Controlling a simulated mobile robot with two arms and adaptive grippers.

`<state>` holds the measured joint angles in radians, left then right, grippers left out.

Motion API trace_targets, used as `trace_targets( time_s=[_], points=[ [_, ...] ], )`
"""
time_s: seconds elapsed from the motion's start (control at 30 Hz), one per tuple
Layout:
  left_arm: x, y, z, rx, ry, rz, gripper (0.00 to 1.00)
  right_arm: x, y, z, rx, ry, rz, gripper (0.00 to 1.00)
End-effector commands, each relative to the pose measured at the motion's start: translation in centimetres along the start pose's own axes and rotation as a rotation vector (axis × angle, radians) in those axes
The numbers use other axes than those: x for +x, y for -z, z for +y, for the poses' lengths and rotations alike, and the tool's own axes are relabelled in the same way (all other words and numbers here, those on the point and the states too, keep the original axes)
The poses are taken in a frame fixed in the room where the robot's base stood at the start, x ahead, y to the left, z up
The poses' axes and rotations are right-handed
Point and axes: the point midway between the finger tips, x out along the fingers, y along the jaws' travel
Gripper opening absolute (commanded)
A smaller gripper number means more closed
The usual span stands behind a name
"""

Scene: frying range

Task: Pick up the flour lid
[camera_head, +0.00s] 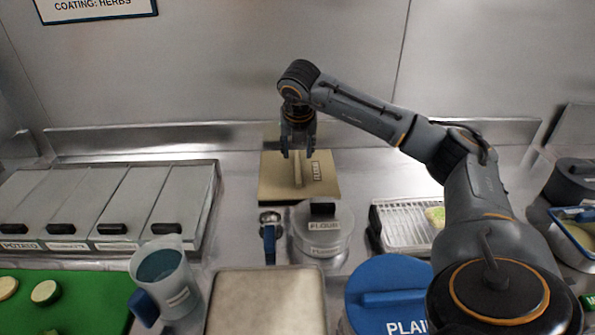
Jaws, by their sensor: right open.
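A round, clear-grey lid (343,218) with a black knob and a label reading FLOUR sits in the middle of the steel counter, on a round container with a second label on its front. A tan square board or lid (273,190) with a raised bar and a small label, too small to read surely, lies just behind it. My right gripper (297,153) points down over the far part of the tan square, open and empty, behind the round lid. Whether its fingers touch the bar is unclear. My left gripper is out of view.
A small blue-handled tool (269,238) lies left of the round lid, and a wire rack tray (405,222) lies right. A jug (178,283), a metal tray (265,305) and a blue lid (387,278) crowd the front. Lidded bins (105,195) stand left.

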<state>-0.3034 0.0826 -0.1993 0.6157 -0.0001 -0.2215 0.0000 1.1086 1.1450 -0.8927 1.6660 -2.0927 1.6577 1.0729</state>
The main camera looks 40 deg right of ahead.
Motion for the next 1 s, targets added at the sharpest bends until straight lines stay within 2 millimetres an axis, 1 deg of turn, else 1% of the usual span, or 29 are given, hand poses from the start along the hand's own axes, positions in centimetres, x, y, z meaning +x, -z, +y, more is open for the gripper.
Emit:
trace_targets(
  time_s=[0.03,0.1,0.23,0.33,0.47,0.5,0.6,0.7,0.9,0.97,1.0],
  points=[
    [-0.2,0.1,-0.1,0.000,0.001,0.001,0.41,0.8,0.0,0.0,0.000,0.002,0.002,0.41],
    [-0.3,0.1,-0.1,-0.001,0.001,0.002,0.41,1.6,0.0,0.0,0.000,0.002,0.001,0.41],
    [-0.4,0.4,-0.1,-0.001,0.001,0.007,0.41,2.4,-0.1,0.0,-0.001,0.000,0.000,0.41],
    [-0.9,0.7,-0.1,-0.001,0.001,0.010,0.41,3.2,-0.2,-0.1,-0.001,0.001,0.002,0.41],
    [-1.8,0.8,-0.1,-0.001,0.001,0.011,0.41,5.2,-0.5,-0.2,0.000,0.003,0.002,0.41],
    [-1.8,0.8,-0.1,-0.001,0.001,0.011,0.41,5.8,-0.4,-0.2,0.000,0.002,0.002,0.41],
    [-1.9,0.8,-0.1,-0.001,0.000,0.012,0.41,7.0,-0.4,-0.2,-0.001,0.000,0.001,0.41],
    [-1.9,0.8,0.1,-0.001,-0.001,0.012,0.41,7.5,-0.4,-0.2,-0.001,0.000,0.000,0.41],
    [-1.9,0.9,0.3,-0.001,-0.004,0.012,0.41,7.5,-0.4,-0.2,-0.001,-0.001,-0.001,0.41],
    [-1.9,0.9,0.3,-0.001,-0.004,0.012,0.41,7.5,-0.4,-0.2,-0.001,-0.001,-0.001,0.29],
    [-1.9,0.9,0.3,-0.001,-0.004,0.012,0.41,7.5,-0.4,-0.2,-0.001,-0.001,-0.001,0.21]
  ],
)
